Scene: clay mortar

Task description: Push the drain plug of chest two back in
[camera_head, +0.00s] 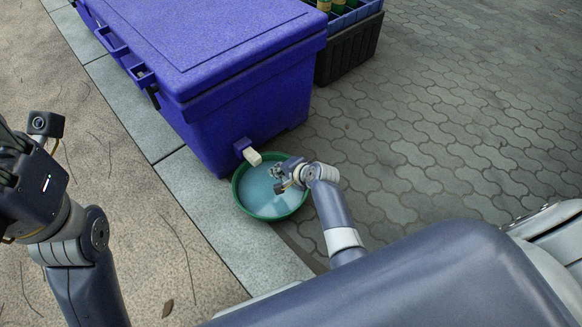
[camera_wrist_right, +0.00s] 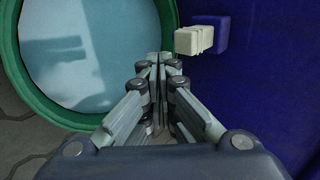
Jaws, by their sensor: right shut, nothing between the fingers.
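The blue chest (camera_head: 250,75) stands on the paving with its lid closed. Its white drain plug (camera_head: 253,157) sticks out of a blue boss low on the near end wall. In the right wrist view the plug (camera_wrist_right: 194,41) lies ahead and a little right of the fingertips. My right gripper (camera_head: 277,178) is shut and empty, over the green basin just right of the plug, apart from it in the head view. In the right wrist view its fingertips (camera_wrist_right: 160,58) are together. My left arm is at the left edge; its fingers are not in view.
A green basin (camera_head: 239,199) holding pale water stands on the ground below the plug. A dark crate (camera_head: 347,55) with a blue bottle crate (camera_head: 352,17) on top stands behind the chest. Paving on the right is clear.

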